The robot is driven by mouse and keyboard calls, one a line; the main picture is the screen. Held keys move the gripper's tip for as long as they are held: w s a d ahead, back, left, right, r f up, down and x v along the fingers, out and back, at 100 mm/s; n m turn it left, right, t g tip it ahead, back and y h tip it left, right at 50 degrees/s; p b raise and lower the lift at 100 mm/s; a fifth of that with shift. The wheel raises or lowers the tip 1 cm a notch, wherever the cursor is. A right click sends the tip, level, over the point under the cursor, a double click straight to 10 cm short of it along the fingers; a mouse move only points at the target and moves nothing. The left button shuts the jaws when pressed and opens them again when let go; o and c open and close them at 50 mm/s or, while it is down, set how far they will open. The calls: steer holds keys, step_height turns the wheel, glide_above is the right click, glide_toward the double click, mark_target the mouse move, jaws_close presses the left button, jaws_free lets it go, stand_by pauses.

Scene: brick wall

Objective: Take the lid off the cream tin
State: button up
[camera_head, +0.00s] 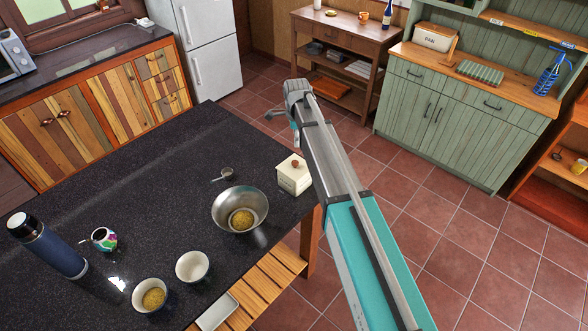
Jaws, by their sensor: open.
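The cream tin (293,182) is a small square box near the right edge of the dark counter, just right of the metal bowl. My gripper (279,118) is above and beyond the tin in the picture, at the far end of my teal and grey arm. It is open and apart from the tin, with nothing seen in it. My arm hides part of the gripper and passes close beside the tin's right side in the picture.
On the dark counter (150,205) stand a metal bowl (258,202) with yellowish contents, a small scoop (227,173), two cups (192,266) (151,296), a colourful mug (103,239) and a blue bottle (50,247). The counter's far left part is clear.

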mark_target(295, 162)
steer(key=shift+f+b, duration=3.6)
steer(key=shift+f, duration=0.3)
steer(key=shift+w+a+f+b, duration=0.1)
steer(key=shift+f+b, duration=1.2)
steer(key=shift+a+f+b, duration=0.1)
steer(key=shift+f+b, duration=1.2)
jaws_close()
steer(key=shift+r, duration=0.2)
